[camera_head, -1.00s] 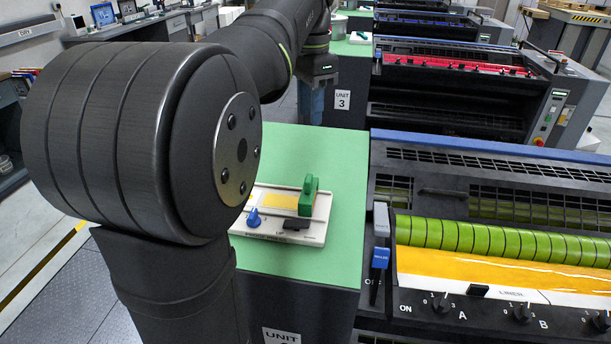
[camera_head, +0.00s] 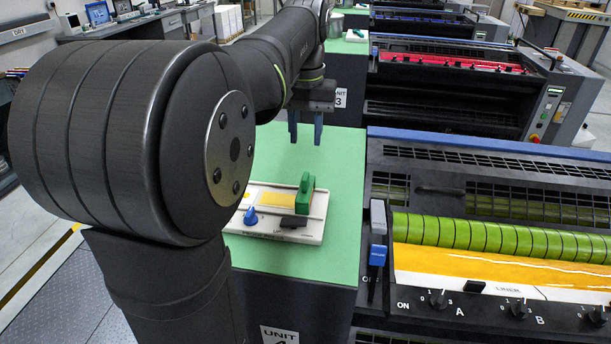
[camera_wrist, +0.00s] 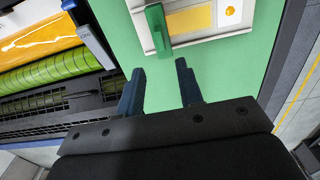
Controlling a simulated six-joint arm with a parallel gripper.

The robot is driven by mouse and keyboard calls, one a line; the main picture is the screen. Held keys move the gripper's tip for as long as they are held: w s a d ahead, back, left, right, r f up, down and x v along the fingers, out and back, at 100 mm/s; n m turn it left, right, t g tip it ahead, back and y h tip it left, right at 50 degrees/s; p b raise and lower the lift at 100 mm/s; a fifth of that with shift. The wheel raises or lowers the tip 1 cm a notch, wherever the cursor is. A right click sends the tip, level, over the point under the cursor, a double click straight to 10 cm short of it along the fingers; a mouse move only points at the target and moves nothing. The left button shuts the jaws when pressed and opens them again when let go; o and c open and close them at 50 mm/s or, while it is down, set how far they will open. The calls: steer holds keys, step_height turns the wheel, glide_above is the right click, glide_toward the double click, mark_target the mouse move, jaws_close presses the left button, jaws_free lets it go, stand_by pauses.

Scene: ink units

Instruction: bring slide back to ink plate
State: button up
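The green slide (camera_head: 305,196) stands upright at the right end of a yellow strip (camera_head: 276,200) on a white base plate (camera_head: 318,232), likely the ink plate. In the wrist view, the slide (camera_wrist: 157,30) is just beyond my fingertips, and the yellow strip (camera_wrist: 190,21) lies to its right. My gripper (camera_head: 305,138) is open and empty above the far part of the green top, behind the slide and apart from it. Its two fingers also show in the wrist view (camera_wrist: 160,70), with a clear gap between them. Part of the base plate's left end is hidden behind my arm.
A blue knob (camera_head: 251,216) and a black piece (camera_head: 293,222) sit at the plate's near side. The green top (camera_head: 335,170) is bare around the plate. The press with green and yellow rollers (camera_head: 500,236) and a blue-ended lever (camera_head: 377,254) stand to the right.

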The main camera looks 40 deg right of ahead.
mark_target(305, 176)
step_height(305, 176, down, 11)
steer(key=shift+f, duration=0.2)
jaws_close()
